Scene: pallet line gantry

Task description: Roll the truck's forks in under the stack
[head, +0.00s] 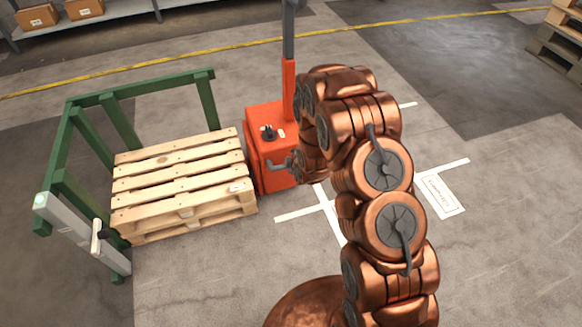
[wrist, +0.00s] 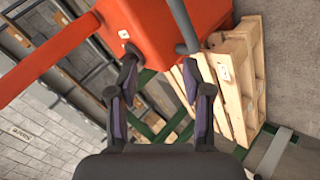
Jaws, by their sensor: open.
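The stack of pale wooden pallets (head: 180,180) sits inside a green frame in the head view, and its side also shows at right in the wrist view (wrist: 237,85). The orange truck (head: 268,140) stands close against the stack's right side. Its upright mast or tiller (head: 289,60) rises behind. Its forks are hidden, so I cannot tell how far under the stack they reach. My gripper (wrist: 160,65) is open, its fingers spread just in front of the truck's orange body. A grey bar (wrist: 184,25) on the truck is near the right finger; contact is unclear.
The green frame (head: 140,88) encloses the stack's back and left, with a grey post (head: 85,235) at the front left. White floor markings (head: 438,193) lie to the right on open concrete. A yellow line (head: 200,52) and a shelf with boxes (head: 85,8) are behind.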

